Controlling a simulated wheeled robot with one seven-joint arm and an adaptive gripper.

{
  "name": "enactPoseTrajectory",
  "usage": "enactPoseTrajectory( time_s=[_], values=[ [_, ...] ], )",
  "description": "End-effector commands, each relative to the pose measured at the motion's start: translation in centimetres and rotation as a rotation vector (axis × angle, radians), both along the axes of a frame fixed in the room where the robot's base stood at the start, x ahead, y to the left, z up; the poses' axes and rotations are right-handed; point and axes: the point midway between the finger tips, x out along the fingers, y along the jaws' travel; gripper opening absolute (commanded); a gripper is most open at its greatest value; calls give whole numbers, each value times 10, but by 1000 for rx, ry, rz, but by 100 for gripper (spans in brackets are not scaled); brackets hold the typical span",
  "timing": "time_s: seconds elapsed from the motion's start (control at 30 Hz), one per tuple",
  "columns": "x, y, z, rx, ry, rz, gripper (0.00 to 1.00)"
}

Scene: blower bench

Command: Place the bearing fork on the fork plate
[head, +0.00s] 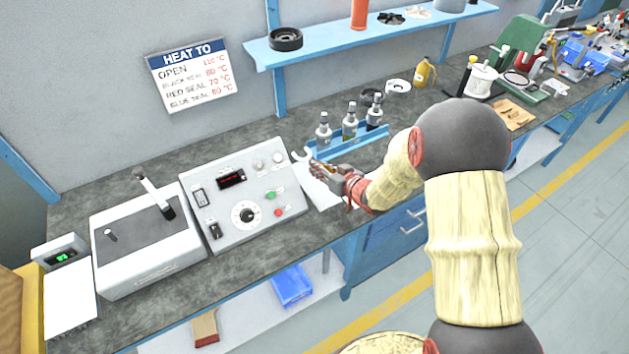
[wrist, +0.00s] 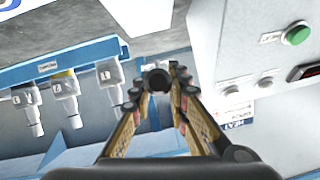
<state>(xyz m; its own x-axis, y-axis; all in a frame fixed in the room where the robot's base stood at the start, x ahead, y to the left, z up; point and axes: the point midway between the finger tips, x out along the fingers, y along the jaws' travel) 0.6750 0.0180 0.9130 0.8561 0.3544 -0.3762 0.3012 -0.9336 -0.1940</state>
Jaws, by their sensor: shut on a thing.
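My gripper (head: 325,172) is shut on the bearing fork, above the bench between the control box and the blue bottle rack. The fork's pale, two-pronged end (head: 300,155) sticks out to the upper left of my gripper in the head view. In the wrist view, my gripper's fingers (wrist: 158,88) close around a dark round end (wrist: 157,78); the rest of the fork is largely hidden there. A flat white piece (head: 322,198), perhaps the fork plate, lies under and beside my gripper, partly covered. I cannot tell whether the fork touches it.
The grey control box (head: 240,195) stands close on the left. The blue rack (head: 345,148) with upright bottles (head: 349,122) stands close behind on the right. A blue shelf (head: 370,33) hangs above the bench. The grey bench top shows free room behind the box.

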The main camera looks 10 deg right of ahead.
Motion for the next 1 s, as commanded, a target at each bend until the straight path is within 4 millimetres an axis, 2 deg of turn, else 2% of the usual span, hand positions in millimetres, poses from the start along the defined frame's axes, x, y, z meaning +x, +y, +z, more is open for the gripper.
enactPoseTrajectory(
  time_s=[0.03,0.1,0.27,0.5,0.9,0.93,1.0],
  values=[
    [0,0,-14,1,2,-1,0],
    [0,0,-25,2,0,-1,0],
    [1,0,-38,1,-2,0,0],
    [1,0,-69,1,-1,-1,0],
    [1,0,-73,1,-2,0,0],
    [0,0,-73,1,0,0,18],
    [0,0,-73,1,0,0,22]
  ],
)
